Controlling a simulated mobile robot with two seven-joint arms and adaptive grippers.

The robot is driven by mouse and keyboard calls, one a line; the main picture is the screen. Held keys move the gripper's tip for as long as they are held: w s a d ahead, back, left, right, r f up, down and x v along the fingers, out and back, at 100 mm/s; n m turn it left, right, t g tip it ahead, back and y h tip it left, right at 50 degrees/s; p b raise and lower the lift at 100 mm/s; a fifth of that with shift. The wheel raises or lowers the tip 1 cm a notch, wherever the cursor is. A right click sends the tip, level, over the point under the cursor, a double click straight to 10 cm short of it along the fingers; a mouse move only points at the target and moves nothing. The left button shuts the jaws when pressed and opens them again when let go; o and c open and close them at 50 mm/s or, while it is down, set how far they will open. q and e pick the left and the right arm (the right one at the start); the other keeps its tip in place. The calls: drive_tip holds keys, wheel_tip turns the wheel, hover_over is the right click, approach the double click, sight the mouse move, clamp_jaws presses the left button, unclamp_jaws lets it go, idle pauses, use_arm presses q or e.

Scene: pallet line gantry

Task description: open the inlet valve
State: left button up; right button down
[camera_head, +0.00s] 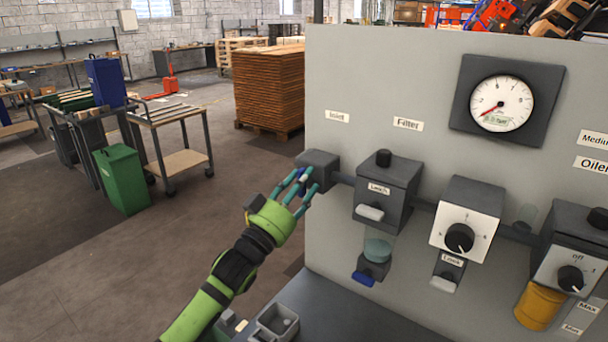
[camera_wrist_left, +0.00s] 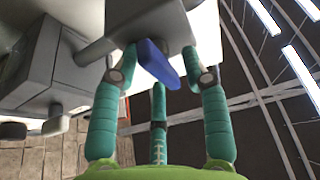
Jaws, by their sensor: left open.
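The inlet valve (camera_head: 318,163) is a dark grey box on the left edge of the grey panel, below the "Inlet" label (camera_head: 337,116). Its blue lever (camera_wrist_left: 158,64) shows in the left wrist view, sticking out from the grey valve body (camera_wrist_left: 150,15) at a slant. My left gripper (camera_head: 302,184) is at the valve, with green-and-teal fingers spread. In the left wrist view the fingers stand on both sides of the lever, with a third finger below it. The gripper is open; I cannot tell whether any fingertip touches the lever. My right gripper is not in view.
To the right on the panel are the filter unit (camera_head: 387,190), a regulator with a black knob (camera_head: 466,217), a round gauge (camera_head: 501,103) and an oiler (camera_head: 538,305). A dark ledge (camera_head: 360,315) lies below. Open floor is to the left, with a green bin (camera_head: 122,180).

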use_arm(q)
drive_tip(key=shift+w+d+r, duration=0.2)
drive_tip(key=shift+w, duration=0.15)
drive_tip(key=shift+c, duration=0.4)
clamp_jaws()
